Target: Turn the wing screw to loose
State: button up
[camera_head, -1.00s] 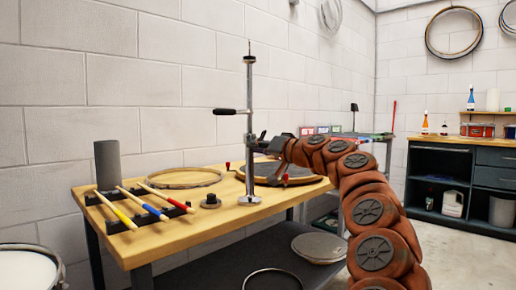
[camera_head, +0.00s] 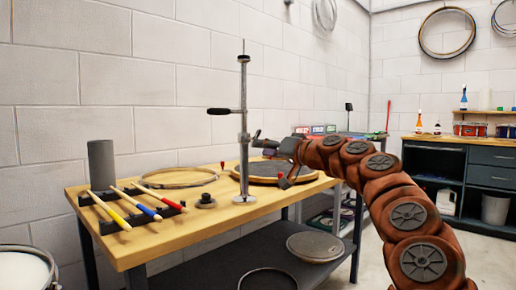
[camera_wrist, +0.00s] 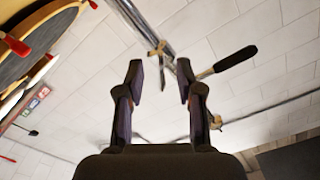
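A chrome stand post (camera_head: 244,80) rises from a round base on the wooden bench, with a black-handled rod (camera_head: 220,111) sticking out to the left. In the wrist view the post (camera_wrist: 145,27) carries a small brass-coloured wing screw (camera_wrist: 158,48). It lies just beyond my fingertips, roughly between them in the picture. In the head view the screw is too small to make out clearly. My gripper (camera_head: 271,160) is to the right of the post, apart from it. The wrist view shows my gripper (camera_wrist: 160,75) open, with nothing between its fingers.
A round drum with red-handled fittings (camera_head: 268,170) lies behind the post. A hoop (camera_head: 178,185), a small dark disc part (camera_head: 205,203), a stick rack (camera_head: 137,211) and a grey cylinder (camera_head: 102,164) share the bench (camera_head: 170,243). Bare wood shows along the front.

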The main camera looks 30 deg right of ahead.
jog(key=v, duration=0.6)
jog(key=shift+s, duration=0.3)
jog(key=s+a+r+n+g+y+p, duration=0.2)
jog(key=a+r+n+g+p, duration=0.15)
jog(key=a+p, duration=0.7)
jog(key=s+a+r+n+g+y+p, duration=0.1)
jog(key=s+a+r+n+g+p, duration=0.25)
jog(key=a, duration=1.25)
jog(key=s+a+f+g+h+p, duration=0.1)
jog(key=s+a+f+g+p, duration=0.2)
jog(key=s+a+g+p, duration=0.65)
jog(key=s+d+f+m+g+h+p, duration=0.1)
jog(key=s+d+h+p, duration=0.2)
jog(key=s+p, duration=0.7)
jog(key=s+d+f+m+g+h+p, duration=0.1)
jog(key=s+d+f+g+h+p, duration=0.1)
jog(key=s+p, duration=0.8)
jog(key=shift+s+d+m+h, duration=0.4)
jog(key=shift+d+h, duration=0.1)
jog(key=shift+d, duration=0.3)
